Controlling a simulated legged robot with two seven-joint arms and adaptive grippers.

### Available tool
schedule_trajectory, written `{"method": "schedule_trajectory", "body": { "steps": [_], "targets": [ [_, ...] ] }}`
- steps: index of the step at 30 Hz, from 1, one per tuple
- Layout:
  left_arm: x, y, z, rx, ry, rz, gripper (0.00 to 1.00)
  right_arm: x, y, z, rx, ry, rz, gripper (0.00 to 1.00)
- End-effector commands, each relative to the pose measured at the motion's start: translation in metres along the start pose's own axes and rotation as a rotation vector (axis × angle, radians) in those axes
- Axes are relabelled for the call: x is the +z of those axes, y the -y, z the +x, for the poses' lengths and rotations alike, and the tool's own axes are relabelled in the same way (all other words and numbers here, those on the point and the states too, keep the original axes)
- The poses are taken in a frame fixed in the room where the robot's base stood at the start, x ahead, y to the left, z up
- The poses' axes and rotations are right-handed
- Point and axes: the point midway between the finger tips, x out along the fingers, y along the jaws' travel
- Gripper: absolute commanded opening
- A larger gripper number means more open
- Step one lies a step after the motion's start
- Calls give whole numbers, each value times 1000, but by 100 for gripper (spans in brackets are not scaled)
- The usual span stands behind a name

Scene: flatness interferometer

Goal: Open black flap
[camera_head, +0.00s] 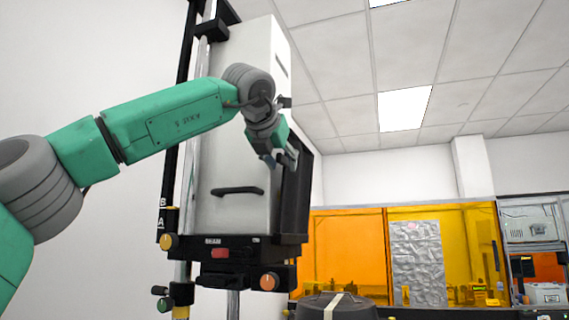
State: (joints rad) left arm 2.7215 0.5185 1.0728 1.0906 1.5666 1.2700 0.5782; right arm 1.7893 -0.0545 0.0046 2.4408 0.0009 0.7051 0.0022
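The interferometer is a tall white cabinet (225,170) on a dark stand, with a black handle (238,190) low on its front. A black panel (297,200), which looks like the black flap, runs along the cabinet's right side. It is seen at a steep angle, so I cannot tell whether it is open. My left arm comes in from the left and crosses the cabinet's front. My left gripper (281,160) is at the upper part of the black panel, in front of its edge. Its fingers are small and partly hidden, and contact is unclear. My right gripper is not in view.
Below the cabinet is a black base (232,250) with an orange knob (269,281), a yellow knob (167,241) and a red part (220,253). A dark rounded object (336,308) stands at the bottom. Orange screens (345,250) and equipment (530,225) are behind at right.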

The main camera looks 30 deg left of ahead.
Motion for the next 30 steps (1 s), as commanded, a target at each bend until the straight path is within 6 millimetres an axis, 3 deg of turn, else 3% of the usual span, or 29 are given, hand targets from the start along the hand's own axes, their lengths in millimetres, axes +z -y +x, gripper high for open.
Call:
{"method": "schedule_trajectory", "body": {
  "steps": [7, 21, 30],
  "targets": [
    [3, 1, -12, -1, 6, 1, 33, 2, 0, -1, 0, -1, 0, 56],
    [0, -3, -102, -1, 3, -2, 33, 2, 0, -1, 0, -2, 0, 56],
    [-2, -3, -119, 0, -1, -1, 33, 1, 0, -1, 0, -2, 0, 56]
  ]
}}
